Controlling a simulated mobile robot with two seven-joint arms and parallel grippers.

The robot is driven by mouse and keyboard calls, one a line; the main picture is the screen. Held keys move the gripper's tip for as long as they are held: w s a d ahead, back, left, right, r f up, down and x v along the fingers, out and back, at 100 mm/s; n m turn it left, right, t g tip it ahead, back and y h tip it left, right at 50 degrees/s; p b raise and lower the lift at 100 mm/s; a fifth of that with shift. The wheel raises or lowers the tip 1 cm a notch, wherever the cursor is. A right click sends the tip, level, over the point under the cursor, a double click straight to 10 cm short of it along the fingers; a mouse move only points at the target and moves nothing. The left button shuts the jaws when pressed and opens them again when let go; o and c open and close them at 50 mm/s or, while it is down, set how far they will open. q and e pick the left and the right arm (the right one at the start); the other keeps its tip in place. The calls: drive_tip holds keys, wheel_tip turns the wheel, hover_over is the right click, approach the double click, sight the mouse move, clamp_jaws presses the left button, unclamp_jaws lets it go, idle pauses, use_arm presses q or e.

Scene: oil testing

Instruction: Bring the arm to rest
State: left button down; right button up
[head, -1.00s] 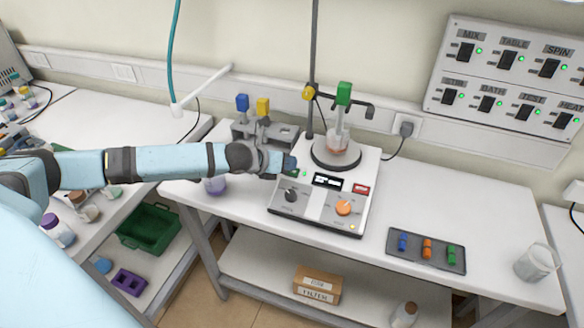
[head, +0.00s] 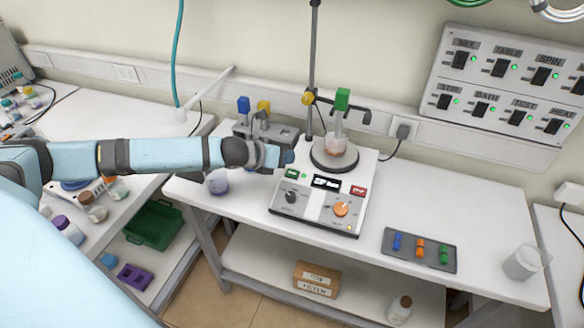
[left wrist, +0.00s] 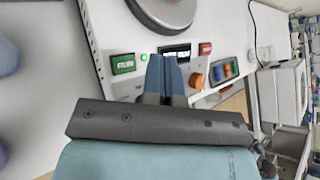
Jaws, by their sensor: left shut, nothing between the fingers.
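My left arm reaches in from the left in the head view, and its gripper (head: 286,157) hangs above the left side of the white hot-plate stirrer (head: 317,213). In the left wrist view the two blue fingertips (left wrist: 163,76) of the left gripper lie together, shut, with nothing between them. Behind them show the stirrer's green button (left wrist: 123,64), its display, red button and orange knob (left wrist: 196,81). A flask (head: 337,147) with pinkish liquid stands on the round plate under a green-topped clamp (head: 342,98). My right gripper is not in view.
A grey tray (head: 419,263) with coloured vials and a glass beaker (head: 526,261) stand to the right on the table. A purple-tinted flask (head: 218,182) stands under my forearm. A metal stand rod (head: 313,60) rises behind the stirrer. A switch panel (head: 505,82) is on the wall.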

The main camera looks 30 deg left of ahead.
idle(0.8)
use_arm(q)
drive_tip(key=s+d+f+n, duration=0.1)
drive_tip(key=d+f, duration=0.1)
drive_tip(key=d, duration=0.1)
drive_tip(key=s+d+f+n+h, duration=0.1)
drive_tip(key=s+d+f+n, duration=0.1)
drive_tip(key=d, duration=0.1)
drive_tip(key=s+d+f+n, duration=0.1)
drive_tip(key=d+n, duration=0.1)
drive_tip(key=d, duration=0.1)
drive_tip(key=shift+s+f, duration=0.15)
drive_tip(key=shift+f, duration=0.25)
drive_tip(key=s+d+f+n, duration=0.5)
drive_tip(key=s+d+n, duration=0.3)
drive_tip(key=n, duration=0.2)
drive_tip(key=s+f+n+y, duration=0.1)
drive_tip(key=s+f+n, duration=0.3)
drive_tip(key=s+n, duration=0.3)
drive_tip(key=s+f+n+y, duration=0.2)
drive_tip(key=s+f+n, duration=0.1)
drive_tip(key=s+n, duration=0.4)
drive_tip(key=n, duration=0.3)
drive_tip(key=shift+d+f, duration=0.15)
drive_tip(key=shift+f, duration=0.25)
